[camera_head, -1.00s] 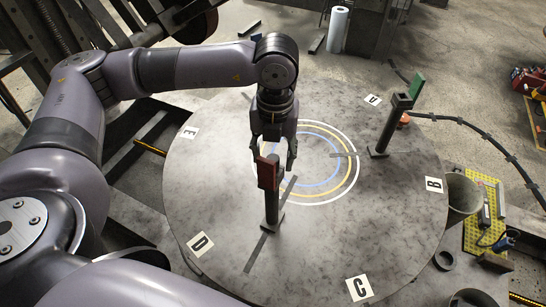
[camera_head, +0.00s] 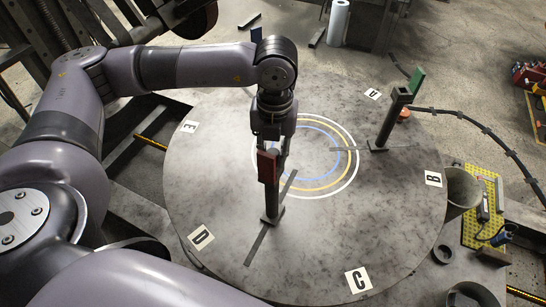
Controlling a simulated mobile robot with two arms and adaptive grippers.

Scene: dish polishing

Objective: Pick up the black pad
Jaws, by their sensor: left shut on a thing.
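My left gripper (camera_head: 273,149) points down over the near post (camera_head: 272,202) on the round grey table (camera_head: 340,245). Its fingers are closed on a dark piece at the top of this post, which I take to be the black pad. That piece is mostly hidden by the fingers and by the dark red plate (camera_head: 267,166) on the post's near side. The post stands upright on its small foot. I cannot see the piece lifted off it. My right gripper is out of view.
A second post (camera_head: 387,122) with a green plate (camera_head: 416,80) stands at the table's right rear. Lettered labels, such as C (camera_head: 358,280), ring the table.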

